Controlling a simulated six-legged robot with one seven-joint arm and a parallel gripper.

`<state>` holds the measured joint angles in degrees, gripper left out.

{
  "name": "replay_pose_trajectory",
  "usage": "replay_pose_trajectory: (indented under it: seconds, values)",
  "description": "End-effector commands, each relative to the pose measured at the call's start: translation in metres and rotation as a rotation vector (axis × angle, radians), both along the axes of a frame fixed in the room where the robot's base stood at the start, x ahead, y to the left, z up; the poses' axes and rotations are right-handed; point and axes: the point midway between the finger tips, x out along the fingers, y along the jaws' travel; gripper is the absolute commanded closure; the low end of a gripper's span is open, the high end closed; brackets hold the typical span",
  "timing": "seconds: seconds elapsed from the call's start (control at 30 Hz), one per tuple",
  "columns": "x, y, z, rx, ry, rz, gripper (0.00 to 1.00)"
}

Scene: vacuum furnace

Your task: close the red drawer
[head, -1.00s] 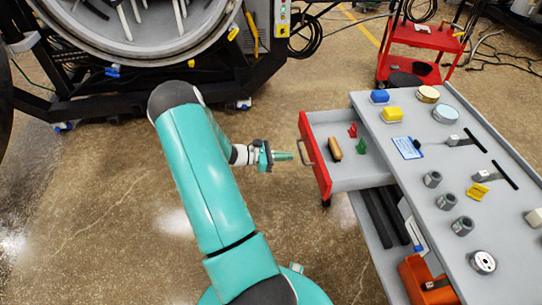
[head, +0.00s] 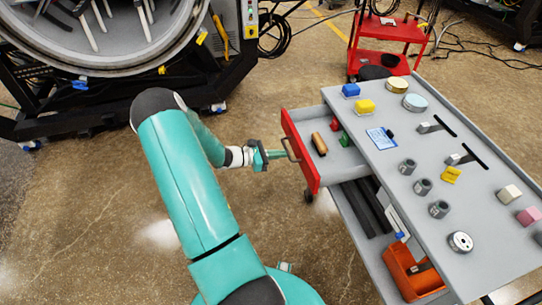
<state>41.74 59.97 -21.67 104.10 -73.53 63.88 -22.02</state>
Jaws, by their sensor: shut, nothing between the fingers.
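The red drawer (head: 301,150) sticks out of the left side of the grey cart and is partly open. Its front is red with a grey bar handle (head: 289,149). Inside lie a brown wooden-looking piece (head: 319,143), a small red piece (head: 335,125) and a green piece (head: 345,140) close to the tabletop edge. My gripper (head: 286,154) is shut and empty, pointing right, with its tips at the handle against or very close to the drawer front. Exact contact is too small to tell.
The cart top (head: 390,185) carries several blocks, tins, metal nuts and a blue card. An orange bin (head: 408,275) and dark bars sit on its lower shelf. A red trolley (head: 385,40) stands behind. The round furnace (head: 110,40) is at upper left.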

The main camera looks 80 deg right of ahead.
Motion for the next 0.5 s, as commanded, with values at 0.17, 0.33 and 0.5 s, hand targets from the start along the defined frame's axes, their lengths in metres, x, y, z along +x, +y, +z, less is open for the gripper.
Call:
replay_pose_trajectory:
  seconds: [0.17, 0.33, 0.5]
  values:
    - [-0.037, -0.021, 0.0, -0.001, 0.004, -0.004, 1.0]
    - [-0.076, -0.044, 0.0, -0.001, 0.004, -0.004, 1.0]
    - [-0.112, -0.065, 0.0, 0.0, 0.003, -0.002, 1.0]
